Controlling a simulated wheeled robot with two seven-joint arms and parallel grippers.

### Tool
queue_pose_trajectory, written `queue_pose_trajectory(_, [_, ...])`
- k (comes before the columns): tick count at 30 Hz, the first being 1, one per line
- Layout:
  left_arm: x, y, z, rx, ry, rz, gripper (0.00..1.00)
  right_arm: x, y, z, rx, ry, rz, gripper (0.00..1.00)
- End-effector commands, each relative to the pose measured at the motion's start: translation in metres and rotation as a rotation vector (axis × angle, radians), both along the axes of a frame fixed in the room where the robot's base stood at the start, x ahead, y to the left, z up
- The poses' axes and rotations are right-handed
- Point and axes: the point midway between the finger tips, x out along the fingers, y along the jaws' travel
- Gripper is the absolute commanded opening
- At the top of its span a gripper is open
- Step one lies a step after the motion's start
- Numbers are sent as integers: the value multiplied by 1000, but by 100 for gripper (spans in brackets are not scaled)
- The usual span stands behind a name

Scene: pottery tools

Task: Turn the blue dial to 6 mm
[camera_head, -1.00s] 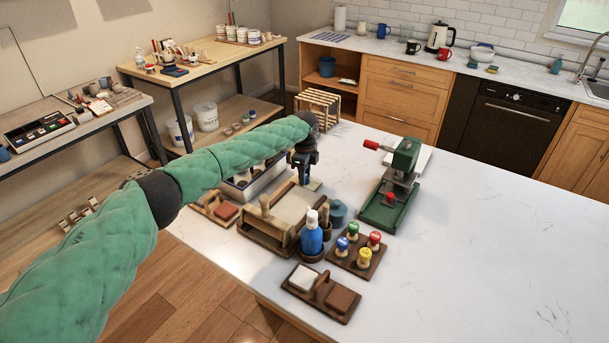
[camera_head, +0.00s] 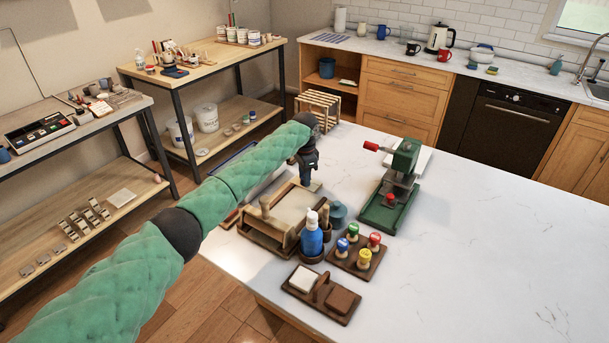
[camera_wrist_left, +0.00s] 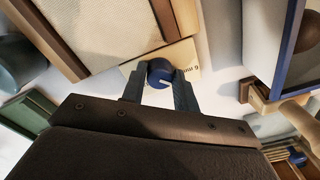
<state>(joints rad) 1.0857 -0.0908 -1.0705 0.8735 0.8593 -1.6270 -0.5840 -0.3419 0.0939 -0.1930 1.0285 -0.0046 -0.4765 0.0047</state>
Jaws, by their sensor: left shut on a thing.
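The blue dial (camera_wrist_left: 160,73) sits on a pale plate (camera_wrist_left: 188,55) in the left wrist view, with a white pointer line on its face. Partly hidden print on the plate beside it seems to read "6 mm". My left gripper (camera_wrist_left: 160,92) is shut on the dial, one finger at each side. In the head view my left gripper (camera_head: 312,183) points down behind the wooden framed board (camera_head: 267,232), and the dial cannot be made out there. My right gripper is not in view.
A green press with a red handle (camera_head: 381,213) stands to the right. A blue bottle (camera_head: 311,241), coloured stamps on a rack (camera_head: 358,262) and a wooden tray with pads (camera_head: 324,308) stand in front. The counter's right side (camera_head: 480,260) is clear.

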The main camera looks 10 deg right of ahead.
Motion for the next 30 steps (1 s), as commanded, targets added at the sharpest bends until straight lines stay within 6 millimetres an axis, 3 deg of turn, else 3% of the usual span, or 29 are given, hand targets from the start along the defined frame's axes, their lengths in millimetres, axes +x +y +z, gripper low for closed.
queue_pose_trajectory(5, [-1, -2, 2, -3, 1, 111, 7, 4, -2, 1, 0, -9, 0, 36])
queue_pose_trajectory(18, [0, -2, 2, -3, -3, 234, 7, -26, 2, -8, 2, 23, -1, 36])
queue_pose_trajectory(30, [1, -2, 3, -3, -4, 238, 7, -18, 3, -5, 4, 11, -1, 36])
